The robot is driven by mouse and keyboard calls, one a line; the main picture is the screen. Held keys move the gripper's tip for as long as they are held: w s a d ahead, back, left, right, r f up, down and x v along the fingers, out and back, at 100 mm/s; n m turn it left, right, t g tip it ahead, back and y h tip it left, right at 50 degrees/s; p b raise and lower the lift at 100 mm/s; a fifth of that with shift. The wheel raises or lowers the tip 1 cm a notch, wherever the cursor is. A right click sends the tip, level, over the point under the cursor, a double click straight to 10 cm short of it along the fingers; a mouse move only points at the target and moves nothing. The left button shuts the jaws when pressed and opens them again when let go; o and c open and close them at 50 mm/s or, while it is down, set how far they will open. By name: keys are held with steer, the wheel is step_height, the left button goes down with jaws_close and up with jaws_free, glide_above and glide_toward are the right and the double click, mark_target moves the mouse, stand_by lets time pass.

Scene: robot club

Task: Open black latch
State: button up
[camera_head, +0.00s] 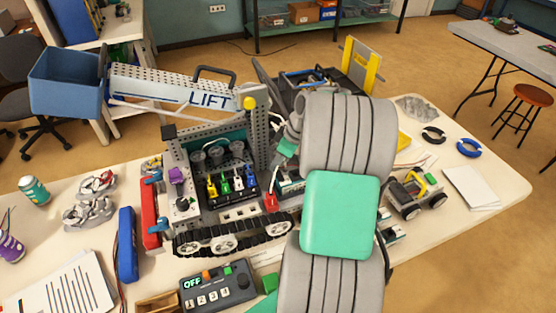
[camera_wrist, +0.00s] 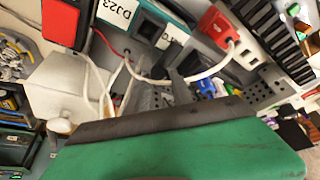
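My gripper (camera_head: 284,150) reaches down with its green end beside the electronics of the tracked lift robot (camera_head: 262,130), partly behind my grey arm. In the wrist view a green part of it with a black edge (camera_wrist: 165,120) fills the bottom. I cannot see a gap between two fingers. Just beyond that edge stands a small dark piece (camera_wrist: 179,90), among white and red wires; it may be the black latch, but I cannot tell. Whether the gripper touches it is unclear. No latch can be made out in the head view, where my arm hides part of the robot's right side.
A control box reading OFF (camera_head: 215,287) lies in front of the tracks. A blue battery pack (camera_head: 126,245) lies left. The LIFT boom (camera_head: 180,88) with a blue bucket (camera_head: 66,82) extends left above the robot. A red connector (camera_wrist: 218,38) and wires crowd the wrist view.

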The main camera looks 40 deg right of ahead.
jaws_close()
steer(key=shift+m, duration=0.4)
steer(key=m+h+b, duration=0.1)
steer(key=m+b, duration=0.1)
steer(key=m, duration=0.1)
steer(key=shift+a+f+t, duration=0.1)
steer(key=shift+a+t, duration=0.1)
steer(key=shift+t, duration=0.2)
steer(key=m+h+b, duration=0.1)
steer(key=m+b, duration=0.1)
steer(key=m, duration=0.2)
steer(key=shift+a+h, duration=0.15)
steer(key=shift+h, duration=0.25)
steer(key=m+h, duration=0.1)
steer(key=m, duration=0.1)
steer(key=m+h+b, duration=0.1)
steer(key=m, duration=0.2)
steer(key=shift+a+g, duration=0.15)
steer(key=shift+g, duration=0.25)
steer(key=m+g+h+b, duration=0.1)
steer(key=m, duration=0.4)
steer(key=shift+w+a, duration=0.1)
steer(key=shift+w, duration=0.05)
steer(key=o, duration=0.5)
jaws_free()
